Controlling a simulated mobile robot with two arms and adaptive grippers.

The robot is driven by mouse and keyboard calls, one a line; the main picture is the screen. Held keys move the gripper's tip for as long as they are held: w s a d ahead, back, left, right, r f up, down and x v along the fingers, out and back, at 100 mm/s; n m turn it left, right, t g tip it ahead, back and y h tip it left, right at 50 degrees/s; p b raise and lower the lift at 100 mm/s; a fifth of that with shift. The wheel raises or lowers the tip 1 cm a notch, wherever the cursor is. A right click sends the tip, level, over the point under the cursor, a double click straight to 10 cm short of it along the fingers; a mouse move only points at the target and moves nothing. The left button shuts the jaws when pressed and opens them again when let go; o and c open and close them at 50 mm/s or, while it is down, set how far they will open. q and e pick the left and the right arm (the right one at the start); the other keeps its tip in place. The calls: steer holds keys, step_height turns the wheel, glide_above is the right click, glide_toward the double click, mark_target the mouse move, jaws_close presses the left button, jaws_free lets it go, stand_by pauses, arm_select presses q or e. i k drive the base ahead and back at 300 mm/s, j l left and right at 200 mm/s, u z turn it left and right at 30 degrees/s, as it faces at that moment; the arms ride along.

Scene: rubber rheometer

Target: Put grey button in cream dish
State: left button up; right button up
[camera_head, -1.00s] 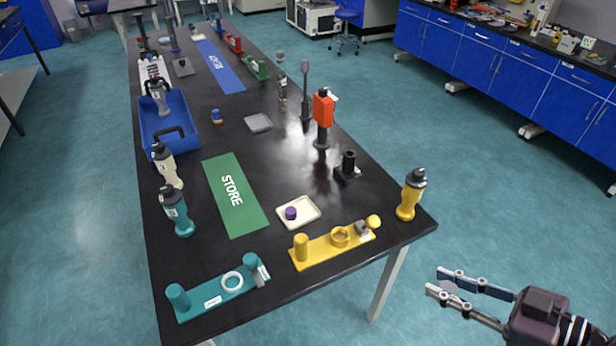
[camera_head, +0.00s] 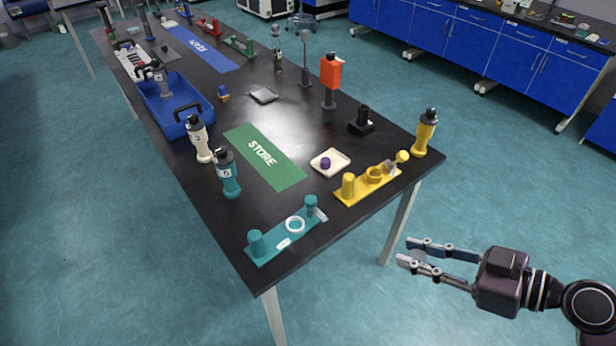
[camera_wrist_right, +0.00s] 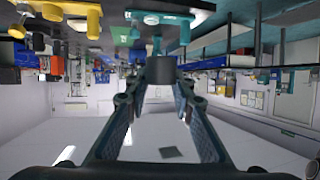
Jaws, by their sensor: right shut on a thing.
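My right gripper (camera_head: 410,252) is in the lower right of the head view, off the table's near right edge and above the floor. It is shut on the grey button (camera_head: 418,255), a small grey disc between its fingertips. In the right wrist view the button (camera_wrist_right: 160,72) shows as a dark grey shape between the fingers. The cream dish (camera_head: 341,168) is a shallow square dish on the black table, between the green STORE mat and the yellow stand. A purple button (camera_head: 326,162) lies in it. My left gripper is not in view.
The teal stand (camera_head: 275,244) is at the near edge. The green STORE mat (camera_head: 262,157) is bare. A grey dish (camera_head: 264,95) lies farther back.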

mark_target(336, 160)
steer(key=j+z, duration=0.3)
steer(key=j, duration=0.85)
steer(key=j+z, duration=0.35)
steer(key=j, duration=0.8)
steer(key=i+j+z, duration=0.1)
steer(key=j, duration=0.3)
steer(key=i+j+z, duration=0.1)
steer(key=j, duration=0.3)
steer(key=i+j+z, duration=0.1)
steer(key=j, duration=0.3)
steer(key=i+j+z, duration=0.1)
steer(key=j, duration=0.3)
steer(key=i+j+z, duration=0.1)
steer(key=j, duration=0.35)
steer(key=i+j+z, duration=0.1)
steer(key=i+j, duration=0.25)
steer(key=i+j+z, duration=0.1)
steer(key=i+j, duration=0.2)
steer(key=j, duration=0.15)
steer(key=i+j+z, duration=0.1)
steer(key=i+j, duration=0.2)
steer(key=j, duration=0.1)
